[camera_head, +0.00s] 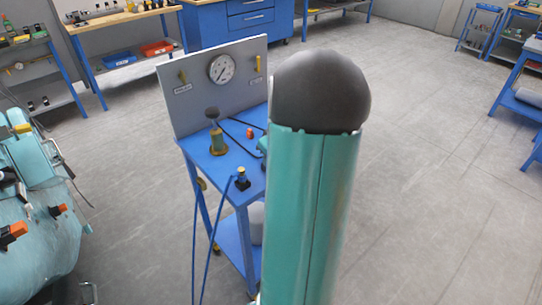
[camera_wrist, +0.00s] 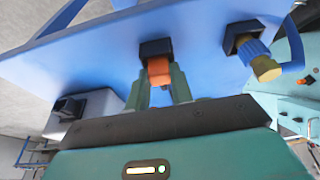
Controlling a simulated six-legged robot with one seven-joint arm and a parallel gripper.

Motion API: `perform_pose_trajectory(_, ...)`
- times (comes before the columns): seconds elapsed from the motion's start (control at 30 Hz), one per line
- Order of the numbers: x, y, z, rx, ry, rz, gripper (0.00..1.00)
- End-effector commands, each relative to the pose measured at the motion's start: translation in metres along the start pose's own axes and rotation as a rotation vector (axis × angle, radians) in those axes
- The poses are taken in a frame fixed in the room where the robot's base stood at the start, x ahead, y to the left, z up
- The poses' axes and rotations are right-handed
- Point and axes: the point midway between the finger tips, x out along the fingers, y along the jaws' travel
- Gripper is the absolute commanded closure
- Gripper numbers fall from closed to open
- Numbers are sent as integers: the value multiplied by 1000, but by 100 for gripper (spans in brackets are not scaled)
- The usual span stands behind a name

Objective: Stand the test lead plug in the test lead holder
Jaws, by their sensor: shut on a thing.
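In the wrist view my gripper (camera_wrist: 162,88) is shut on a small orange block, which I take to be the test lead plug (camera_wrist: 159,71). A black square block, likely the test lead holder (camera_wrist: 155,48), is right behind the plug on the blue tabletop. The plug overlaps it in the picture; I cannot tell whether it is seated in it or only in front. In the head view a small orange piece (camera_head: 250,132) shows on the blue trolley, left of my arm. My arm hides most of my gripper there.
A second black holder (camera_wrist: 232,36) carries a blue and yellow plug (camera_wrist: 256,60) with a blue cable. A brass fitting with a black knob (camera_head: 217,138) and a grey gauge panel (camera_head: 197,88) stand on the blue trolley (camera_head: 215,165).

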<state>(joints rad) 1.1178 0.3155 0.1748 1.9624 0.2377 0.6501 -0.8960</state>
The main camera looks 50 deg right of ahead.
Motion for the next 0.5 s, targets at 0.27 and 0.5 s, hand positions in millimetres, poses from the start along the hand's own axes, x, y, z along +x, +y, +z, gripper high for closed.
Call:
perform_pose_trajectory(0.27,0,0,0,0,0,0,52)
perform_pose_trajectory(0.5,-3,0,0,0,1,1,52)
